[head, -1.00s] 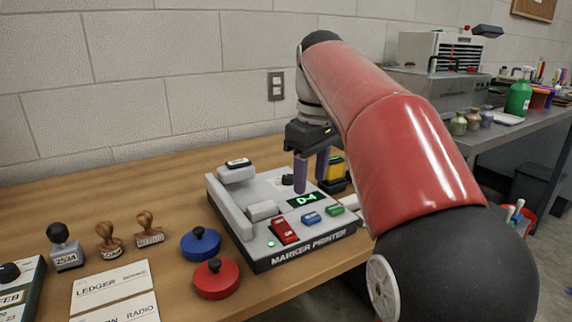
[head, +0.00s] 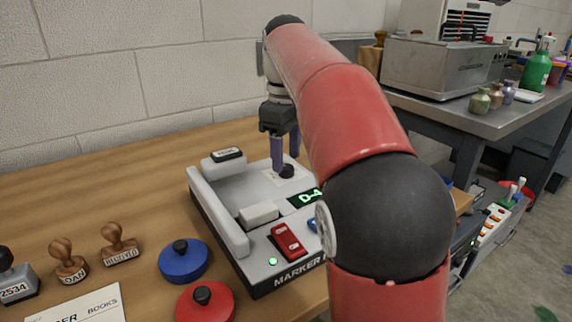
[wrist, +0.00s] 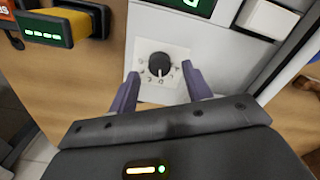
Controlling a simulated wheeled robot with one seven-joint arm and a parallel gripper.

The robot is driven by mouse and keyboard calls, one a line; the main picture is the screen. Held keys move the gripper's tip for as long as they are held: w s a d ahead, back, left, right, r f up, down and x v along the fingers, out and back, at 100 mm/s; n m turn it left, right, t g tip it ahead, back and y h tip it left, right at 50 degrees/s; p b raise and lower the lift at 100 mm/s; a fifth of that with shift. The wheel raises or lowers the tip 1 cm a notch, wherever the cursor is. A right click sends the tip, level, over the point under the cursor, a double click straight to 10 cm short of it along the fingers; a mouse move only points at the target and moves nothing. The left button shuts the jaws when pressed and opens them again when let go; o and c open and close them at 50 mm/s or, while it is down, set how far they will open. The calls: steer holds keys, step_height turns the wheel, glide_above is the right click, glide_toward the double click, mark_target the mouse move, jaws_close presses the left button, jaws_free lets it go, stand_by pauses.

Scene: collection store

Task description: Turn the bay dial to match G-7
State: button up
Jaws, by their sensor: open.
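The marker printer (head: 212,208) is a light grey machine with a dark front on the wooden bench. Its green display (head: 305,197) reads D-4, partly covered by my arm. A small black dial (head: 287,171) sits on a white plate behind the display; the wrist view shows the dial (wrist: 159,64) with a white pointer line and small marks around it, too small to read. My gripper (head: 285,162) is open over the dial. In the wrist view its purple fingers (wrist: 160,72) stand on either side of the dial, with gaps between.
Blue (head: 184,262) and red (head: 205,304) lidded pads and wooden stamps (head: 119,244) stand at left.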

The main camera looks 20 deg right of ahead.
steer(key=shift+f, duration=1.05)
steer(key=shift+c, duration=0.3)
steer(key=c, duration=0.9)
